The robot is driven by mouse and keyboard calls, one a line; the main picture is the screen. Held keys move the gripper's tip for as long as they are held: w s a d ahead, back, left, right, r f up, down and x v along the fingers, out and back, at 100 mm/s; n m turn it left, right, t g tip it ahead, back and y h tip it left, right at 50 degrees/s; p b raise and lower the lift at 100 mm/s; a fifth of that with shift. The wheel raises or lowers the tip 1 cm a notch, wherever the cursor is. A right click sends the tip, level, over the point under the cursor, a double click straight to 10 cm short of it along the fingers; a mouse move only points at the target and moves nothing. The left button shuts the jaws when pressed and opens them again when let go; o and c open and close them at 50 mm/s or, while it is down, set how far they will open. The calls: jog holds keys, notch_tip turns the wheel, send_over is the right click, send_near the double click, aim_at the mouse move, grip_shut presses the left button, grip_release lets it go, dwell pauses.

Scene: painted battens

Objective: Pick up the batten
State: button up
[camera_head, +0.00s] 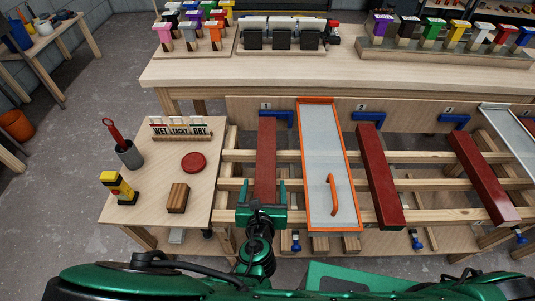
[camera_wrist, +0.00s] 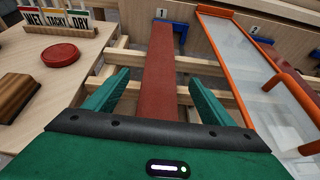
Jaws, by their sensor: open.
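Three dark red battens lie across pale wooden rails. The left batten (camera_head: 266,148) is by the tag marked 1; the others are the middle batten (camera_head: 378,172) and the right batten (camera_head: 481,176). My gripper (camera_head: 267,186) is open at the near part of the left batten. In the wrist view my gripper (camera_wrist: 158,88) has one green finger to each side of the left batten (camera_wrist: 160,70), with a gap on both sides. I cannot tell whether the fingertips reach down beside it or stay above it. The batten's near end is hidden by my gripper.
An orange-framed panel with a handle (camera_head: 305,150) stands close right of the left batten. A side table holds a red disc (camera_head: 194,162), a wooden block (camera_head: 178,198), a WET/TACKY/DRY holder (camera_head: 180,131) and a grey cup (camera_head: 130,156). Blue brackets (camera_head: 278,118) line the back board.

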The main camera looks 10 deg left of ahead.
jog(key=shift+w+a+f, duration=0.1)
jog(key=shift+w+f, duration=0.05)
jog(key=shift+w, duration=0.4)
send_near(266, 163)
jog(key=x, duration=0.2)
jog(key=shift+w+a+f, duration=0.15)
jog(key=shift+w+f, duration=0.05)
jog(key=shift+f, duration=0.1)
jog(key=shift+x, duration=2.6)
jog(key=shift+r, duration=0.15)
jog(key=c, duration=1.8)
